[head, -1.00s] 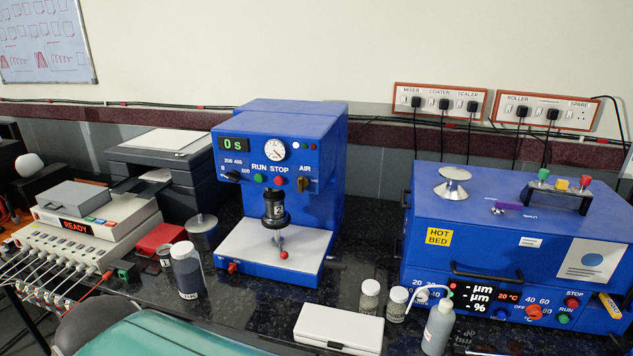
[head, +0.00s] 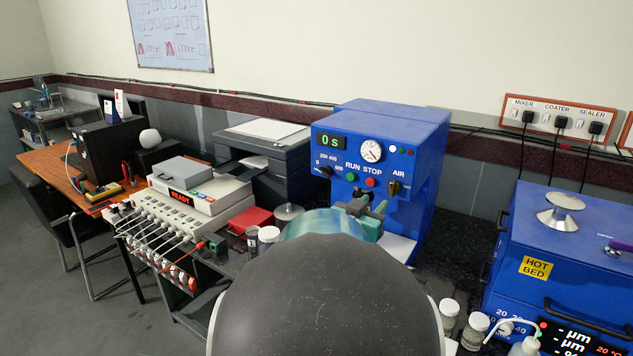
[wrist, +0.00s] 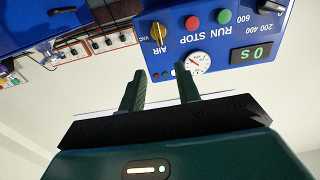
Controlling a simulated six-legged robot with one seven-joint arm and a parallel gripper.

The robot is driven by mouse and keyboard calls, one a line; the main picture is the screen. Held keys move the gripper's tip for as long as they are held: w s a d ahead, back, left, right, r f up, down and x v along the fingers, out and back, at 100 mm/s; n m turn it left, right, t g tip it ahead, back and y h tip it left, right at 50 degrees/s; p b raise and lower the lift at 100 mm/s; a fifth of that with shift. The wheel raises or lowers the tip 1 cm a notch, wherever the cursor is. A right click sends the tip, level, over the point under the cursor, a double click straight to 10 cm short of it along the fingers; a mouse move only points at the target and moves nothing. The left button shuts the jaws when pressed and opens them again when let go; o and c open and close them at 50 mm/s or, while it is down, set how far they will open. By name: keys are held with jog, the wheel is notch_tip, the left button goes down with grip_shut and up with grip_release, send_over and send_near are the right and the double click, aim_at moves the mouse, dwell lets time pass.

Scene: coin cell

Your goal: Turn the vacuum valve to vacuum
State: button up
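The vacuum valve is a yellow-brown knob (head: 394,188) on the blue machine's front panel, right of the green and red buttons and under the word AIR. In the upside-down wrist view, the knob (wrist: 159,33) sits between the fingers' lines, beyond their tips. AIR and a small VAC label are beside it there. Its handle looks roughly upright, in line with AIR. My gripper (wrist: 160,73) is open and empty, fingers pointing at the panel without touching the knob. In the head view, my gripper (head: 365,206) is just below left of the knob, partly hidden by my arm.
The blue machine (head: 425,150) has a dial gauge and a display reading 0 s. A blue hot bed box (head: 510,255) stands right. A grey printer (head: 262,155) and READY unit (head: 205,195) stand left. Small jars (head: 475,330) stand at front right.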

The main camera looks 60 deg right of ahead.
aim_at(392, 185)
jog(key=d, duration=0.8)
jog(key=s+d, duration=0.1)
jog(key=d, duration=0.3)
jog(key=shift+s+d, duration=0.1)
jog(key=c, duration=0.7)
jog(key=shift+f, duration=0.1)
grip_shut()
